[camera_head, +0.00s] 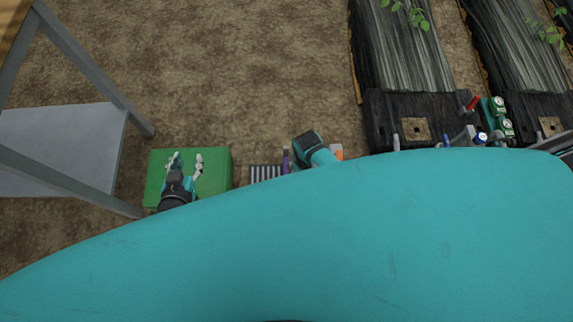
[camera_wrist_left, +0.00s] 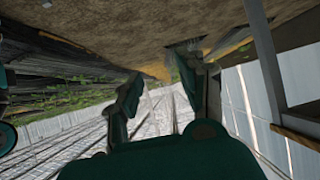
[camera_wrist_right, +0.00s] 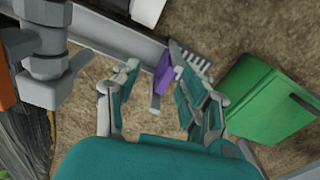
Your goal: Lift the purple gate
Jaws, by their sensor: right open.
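The purple gate (camera_wrist_right: 163,72) shows in the right wrist view as a small purple piece on a grey pipe, with a light stem below it. In the head view a thin purple strip (camera_head: 286,160) shows beside my teal arm link. My right gripper (camera_wrist_right: 156,68) is open, with its fingers apart on either side of the purple piece. I cannot tell whether they touch it. The right fingertips are hidden in the head view. My left gripper (camera_head: 186,163) is open and empty above a green box (camera_head: 215,165); its parted fingers (camera_wrist_left: 155,85) also show in the left wrist view.
The green box (camera_wrist_right: 262,98) also shows right of my right gripper. Grey pipe fittings (camera_wrist_right: 42,68) stand at left there. A grey metal frame (camera_head: 95,60) stands left in the head view. Black-covered beds (camera_head: 405,55) and gauges (camera_head: 500,115) lie right. Bare soil lies between.

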